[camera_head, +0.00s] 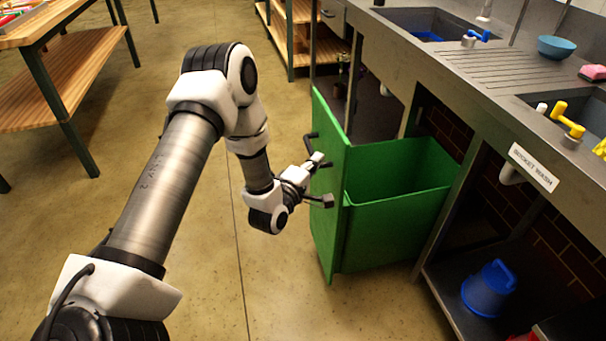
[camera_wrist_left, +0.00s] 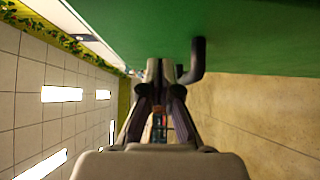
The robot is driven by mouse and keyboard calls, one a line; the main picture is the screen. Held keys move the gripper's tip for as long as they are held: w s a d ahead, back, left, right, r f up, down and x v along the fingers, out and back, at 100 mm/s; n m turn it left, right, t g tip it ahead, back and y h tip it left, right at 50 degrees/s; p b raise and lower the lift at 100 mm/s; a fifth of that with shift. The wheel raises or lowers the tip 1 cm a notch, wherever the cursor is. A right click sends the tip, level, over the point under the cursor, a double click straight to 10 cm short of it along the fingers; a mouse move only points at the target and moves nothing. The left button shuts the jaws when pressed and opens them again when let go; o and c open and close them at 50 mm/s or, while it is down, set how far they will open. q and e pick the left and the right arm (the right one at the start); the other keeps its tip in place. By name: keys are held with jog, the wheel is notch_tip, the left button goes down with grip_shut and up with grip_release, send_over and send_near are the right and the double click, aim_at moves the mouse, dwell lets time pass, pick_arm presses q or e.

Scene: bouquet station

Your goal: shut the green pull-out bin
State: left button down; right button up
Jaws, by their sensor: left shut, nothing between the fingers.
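The green pull-out bin (camera_head: 398,222) stands out from under the steel counter, its open top and empty-looking inside showing. Its tall green front panel (camera_head: 328,235) faces left toward my arm. A black handle (camera_head: 311,141) is on that panel; it also shows in the left wrist view (camera_wrist_left: 197,60). My left gripper (camera_head: 318,160) is at the outer side of the panel, close to the handle. In the left wrist view my left gripper (camera_wrist_left: 161,68) is shut with nothing in it, and the handle is beside the fingers. I cannot tell whether the fingertips touch the panel. My right gripper is out of view.
The counter (camera_head: 455,85) with sinks runs along the right. A blue bucket (camera_head: 489,289) sits on the low shelf under it. A wooden table (camera_head: 65,90) stands at the left. The floor (camera_head: 215,270) left of the bin is clear.

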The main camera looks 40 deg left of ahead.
aim_at(334, 153)
pick_arm(q)
jog(key=shift+w+d, duration=1)
jog(key=shift+w, duration=0.05)
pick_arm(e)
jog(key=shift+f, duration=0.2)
pick_arm(q)
jog(key=shift+w+d, duration=0.1)
